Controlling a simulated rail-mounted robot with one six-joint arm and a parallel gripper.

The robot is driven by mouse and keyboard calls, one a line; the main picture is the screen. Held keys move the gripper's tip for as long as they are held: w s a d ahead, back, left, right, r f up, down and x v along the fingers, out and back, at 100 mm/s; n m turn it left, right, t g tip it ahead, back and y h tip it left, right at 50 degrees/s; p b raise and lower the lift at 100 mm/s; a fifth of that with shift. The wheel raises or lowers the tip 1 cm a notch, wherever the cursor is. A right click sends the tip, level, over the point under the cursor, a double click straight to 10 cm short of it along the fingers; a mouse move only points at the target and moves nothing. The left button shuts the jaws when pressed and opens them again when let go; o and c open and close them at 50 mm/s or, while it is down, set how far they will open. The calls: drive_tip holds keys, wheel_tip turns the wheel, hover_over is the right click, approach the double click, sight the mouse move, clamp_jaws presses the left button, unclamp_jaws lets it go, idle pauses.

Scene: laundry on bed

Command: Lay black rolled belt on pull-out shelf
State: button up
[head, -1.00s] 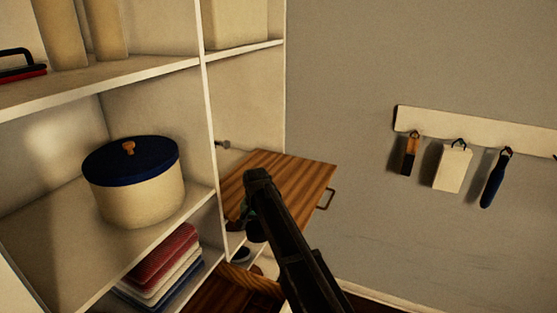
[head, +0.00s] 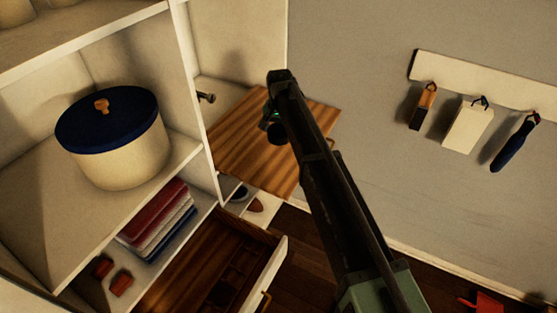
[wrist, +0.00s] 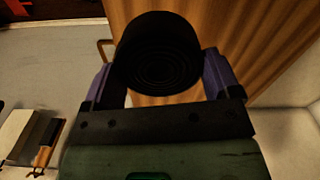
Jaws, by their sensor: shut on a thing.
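The black rolled belt (wrist: 158,55) is a dark coil, seen between my gripper's two purple fingers (wrist: 165,80) in the wrist view. My gripper is shut on it. The pull-out shelf (head: 235,145) is a striped wooden board extending from the white cabinet in the head view. It also shows behind the belt in the wrist view (wrist: 270,50). I cannot tell whether the belt touches the board.
A round cream box with a blue lid (head: 110,135) stands in the cabinet at left. Folded cloths (head: 160,220) lie below it. The shelf's left part is clear.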

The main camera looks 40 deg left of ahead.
sight(279, 163)
wheel_tip(279, 163, down, 13)
drive_tip(key=b, duration=1)
drive_tip(key=shift+r, duration=0.35)
drive_tip(key=shift+c, duration=0.4)
drive_tip(key=shift+f, duration=0.3)
drive_tip(key=o, duration=0.9)
drive_tip(key=shift+r, duration=0.1)
wheel_tip(279, 163, up, 13)
drive_tip(key=p, duration=1.2)
drive_tip(key=shift+p, duration=0.35)
drive_tip(key=shift+f, duration=0.25)
drive_tip(key=shift+f, duration=0.1)
